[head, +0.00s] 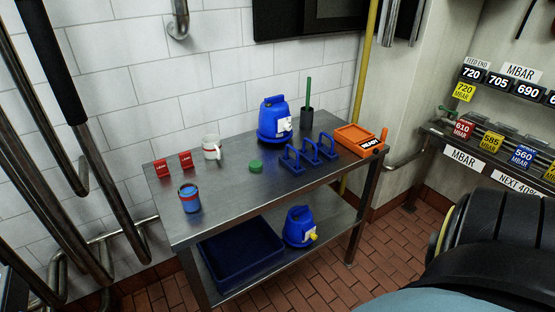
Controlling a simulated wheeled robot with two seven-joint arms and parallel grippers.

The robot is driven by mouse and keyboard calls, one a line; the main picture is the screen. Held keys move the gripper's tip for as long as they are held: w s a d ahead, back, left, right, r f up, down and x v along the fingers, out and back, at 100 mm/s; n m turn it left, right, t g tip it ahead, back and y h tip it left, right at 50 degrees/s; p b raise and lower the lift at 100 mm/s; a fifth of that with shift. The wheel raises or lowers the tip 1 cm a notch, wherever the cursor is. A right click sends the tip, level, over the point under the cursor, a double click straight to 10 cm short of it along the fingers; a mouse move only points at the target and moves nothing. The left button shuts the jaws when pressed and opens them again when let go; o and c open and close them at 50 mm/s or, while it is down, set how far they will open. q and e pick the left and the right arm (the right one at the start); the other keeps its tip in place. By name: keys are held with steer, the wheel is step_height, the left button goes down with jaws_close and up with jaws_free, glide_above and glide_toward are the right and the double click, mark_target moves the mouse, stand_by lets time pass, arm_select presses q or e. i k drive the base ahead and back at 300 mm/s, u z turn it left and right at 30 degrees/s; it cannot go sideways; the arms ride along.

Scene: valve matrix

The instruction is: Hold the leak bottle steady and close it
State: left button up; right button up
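A steel table (220,205) stands against the tiled wall. A small blue container with a red band (190,201) stands upright near its front left; I cannot tell for certain that it is the leak bottle. Two red signs (163,168) that seem to read LEAK stand behind it. A round green piece, perhaps a cap (256,166), lies apart on the middle of the table. A large blue jug with a white spout (272,122) stands at the back. Neither of my grippers shows in the head view.
A white mug (211,147), blue hoop-shaped holders (292,160), a dark holder with a green stick (307,117) and an orange tray (355,139) share the table. The lower shelf holds a blue bin (240,270) and another blue jug (299,227). The table's front middle is clear.

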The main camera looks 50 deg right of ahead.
mark_target(188, 192)
steer(key=u, duration=0.15)
steer(key=k, duration=0.3)
steer(key=z, duration=1.15)
steer(key=i, duration=0.65)
steer(key=z, duration=0.1)
